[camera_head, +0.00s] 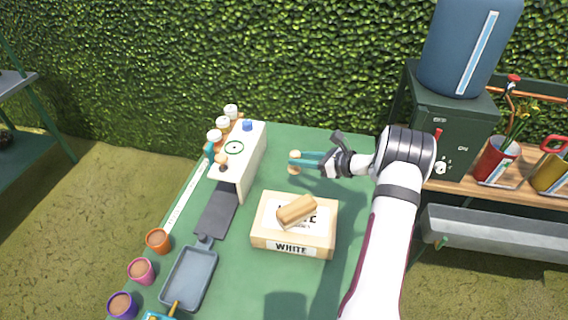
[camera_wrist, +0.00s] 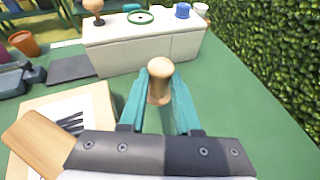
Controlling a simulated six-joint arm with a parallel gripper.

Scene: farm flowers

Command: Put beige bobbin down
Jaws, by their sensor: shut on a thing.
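The beige bobbin (camera_wrist: 160,82) is held between the teal fingers of my gripper (camera_wrist: 159,98) in the wrist view. In the head view it shows as a small tan piece (camera_head: 294,161) at the fingertips of my gripper (camera_head: 300,162). My gripper is shut on it, over the green table to the right of the white stand (camera_head: 253,171). The stand is apart from the bobbin and carries a green ring (camera_head: 234,148), a blue piece (camera_head: 247,126) and a brown knob-like piece (camera_head: 222,163). The fingers hide part of the bobbin.
A box labelled WHITE (camera_head: 262,238) with a wooden block (camera_head: 297,210) on top stands in front of my gripper. A grey tray (camera_head: 189,278) and pots (camera_head: 158,240) line the left. Green table (camera_head: 290,138) is clear behind my gripper.

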